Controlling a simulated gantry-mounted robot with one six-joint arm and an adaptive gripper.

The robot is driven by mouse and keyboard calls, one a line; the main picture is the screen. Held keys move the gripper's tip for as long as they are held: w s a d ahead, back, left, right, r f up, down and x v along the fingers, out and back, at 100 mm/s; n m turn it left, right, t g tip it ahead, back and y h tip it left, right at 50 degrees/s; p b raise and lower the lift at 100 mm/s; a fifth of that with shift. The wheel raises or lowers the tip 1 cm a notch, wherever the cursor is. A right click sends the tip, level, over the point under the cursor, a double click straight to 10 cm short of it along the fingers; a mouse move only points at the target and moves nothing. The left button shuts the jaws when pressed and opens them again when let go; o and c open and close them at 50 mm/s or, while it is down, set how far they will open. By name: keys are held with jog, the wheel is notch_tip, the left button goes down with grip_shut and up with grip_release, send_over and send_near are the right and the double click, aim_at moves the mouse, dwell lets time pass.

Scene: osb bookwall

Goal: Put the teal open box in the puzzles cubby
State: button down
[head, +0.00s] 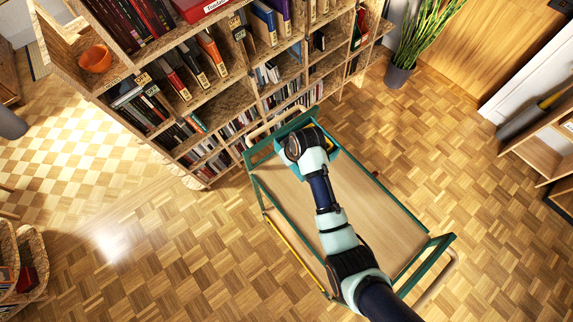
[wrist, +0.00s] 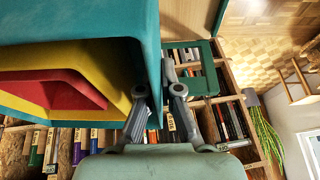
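The teal open box (wrist: 75,28) fills the upper left of the wrist view, close to the camera. Nested yellow and red layers show inside its opening. My gripper (wrist: 158,98) has one finger inside the box and one outside, with the box's side wall between them; it appears closed on that wall. In the head view only a bit of the teal box (head: 334,161) shows beside my wrist, over the far end of the trolley; my arm hides the rest. I cannot make out a puzzles label on the bookwall (head: 215,100), so I cannot tell which cubby it is.
A green-framed trolley (head: 395,225) with a wooden top lies under my arm, close to the shelves. Shelves hold books and binders, some labelled DIY. An orange bowl (head: 95,59) sits on the left shelf. A potted plant (head: 400,76) stands right of the bookwall. Open floor lies left and right.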

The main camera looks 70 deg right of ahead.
notch_tip(320, 180, up, 9)
jog(key=shift+f+p, duration=0.1)
jog(key=shift+p, duration=0.4)
